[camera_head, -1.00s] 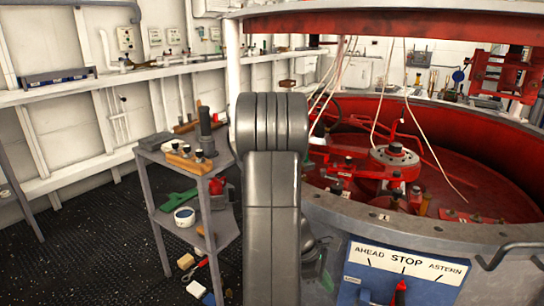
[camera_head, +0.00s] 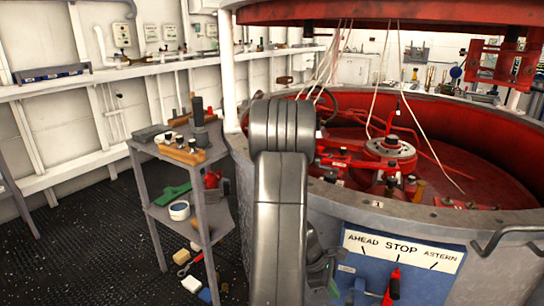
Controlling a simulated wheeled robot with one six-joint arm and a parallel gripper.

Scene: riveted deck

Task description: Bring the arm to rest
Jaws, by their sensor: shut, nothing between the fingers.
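My arm (camera_head: 281,205) rises in the middle of the head view, its thick grey elbow at the top and a long grey link running down out of the frame. Some grey parts (camera_head: 319,262) show just right of that link, and I cannot tell which part of the arm, if any, they are. My gripper's fingers cannot be made out; the link may hide them. Nothing held by the arm is visible.
A grey shelf stand (camera_head: 186,155) with tools stands close left of my arm. A large round red-lined housing (camera_head: 440,220) fills the right. Its blue panel (camera_head: 421,284) bears a red lever (camera_head: 391,287). Loose items, including a white block (camera_head: 191,284), lie on the dark floor.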

